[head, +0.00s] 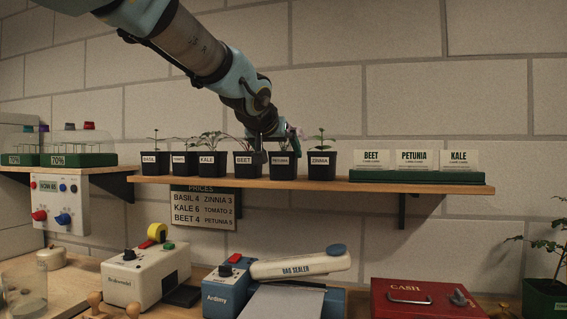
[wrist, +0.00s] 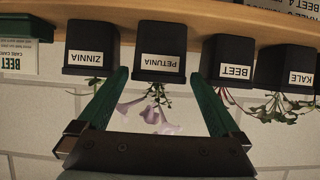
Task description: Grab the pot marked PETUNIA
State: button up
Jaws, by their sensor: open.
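The pot marked PETUNIA (wrist: 159,44) is a small black pot with a white label and pale purple hanging-looking flowers, upside down in the wrist view. In the head view the same pot (head: 283,170) stands on the wooden shelf between the BEET pot (head: 247,170) and the ZINNIA pot (head: 322,169). My gripper (wrist: 163,76) is open and empty. Its two green fingers point towards the PETUNIA pot, with the flowers between them. The fingertips line up with the gaps on either side of the pot. In the head view my gripper (head: 279,141) partly hides the plant.
TOMATO (head: 182,171), KALE (head: 207,170) and BASIL (head: 153,170) pots stand farther left on the shelf (head: 330,182). A green card holder (head: 418,176) is at right, with free shelf between it and ZINNIA. A workbench with machines and a red cash box (head: 425,300) lies below.

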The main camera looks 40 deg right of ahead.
jog(key=shift+p+x, duration=0.95)
jog(key=shift+x, duration=1.4)
jog(key=shift+s, duration=0.1)
jog(key=c, duration=1.3)
